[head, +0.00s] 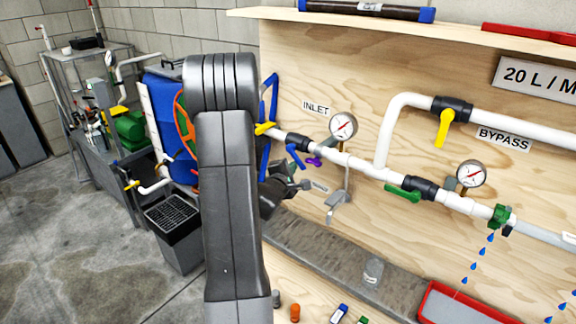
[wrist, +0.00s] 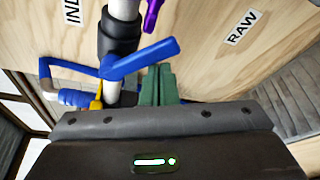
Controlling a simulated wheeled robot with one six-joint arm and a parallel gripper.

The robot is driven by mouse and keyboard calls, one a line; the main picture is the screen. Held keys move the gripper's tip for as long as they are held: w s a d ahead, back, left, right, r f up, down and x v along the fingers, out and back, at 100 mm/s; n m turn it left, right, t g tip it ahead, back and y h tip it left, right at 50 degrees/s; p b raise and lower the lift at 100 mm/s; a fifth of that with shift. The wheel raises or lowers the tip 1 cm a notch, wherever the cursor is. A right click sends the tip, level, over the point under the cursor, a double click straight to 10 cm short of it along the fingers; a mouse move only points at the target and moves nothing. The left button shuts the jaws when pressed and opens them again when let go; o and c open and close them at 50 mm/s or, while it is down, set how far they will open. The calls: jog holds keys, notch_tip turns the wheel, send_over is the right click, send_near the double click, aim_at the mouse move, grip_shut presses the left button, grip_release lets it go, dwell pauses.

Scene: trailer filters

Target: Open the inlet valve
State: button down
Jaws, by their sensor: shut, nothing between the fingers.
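The inlet valve has a black body (head: 291,140) on the white pipe below the INLET label (head: 315,107). Its blue lever (head: 294,156) points down, across the pipe line. In the wrist view the blue lever (wrist: 140,59) lies at a slant across the pipe below the black body (wrist: 119,34). My gripper (head: 302,185) is below the lever, partly hidden behind my arm. In the wrist view its green fingers (wrist: 158,84) are together and empty, close to the lever's right part; I cannot tell whether they touch it.
A purple handle (head: 314,161) sits just right of the lever, and a pressure gauge (head: 343,125) is above the pipe. A yellow handle (head: 265,128) is to the left. A green-handled valve (head: 403,194) and the yellow bypass handle (head: 445,128) are farther right. A grey ledge (head: 330,258) runs below.

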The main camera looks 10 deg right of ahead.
aim_at(300, 160)
jog(key=shift+s+d+r+p, duration=0.3)
jog(key=shift+s+d+r, duration=0.15)
jog(key=shift+s+r, duration=0.15)
jog(key=shift+s+d+r, duration=0.25)
jog(key=shift+r, duration=0.3)
jog(key=shift+r+p, duration=0.15)
jog(key=shift+p, duration=0.15)
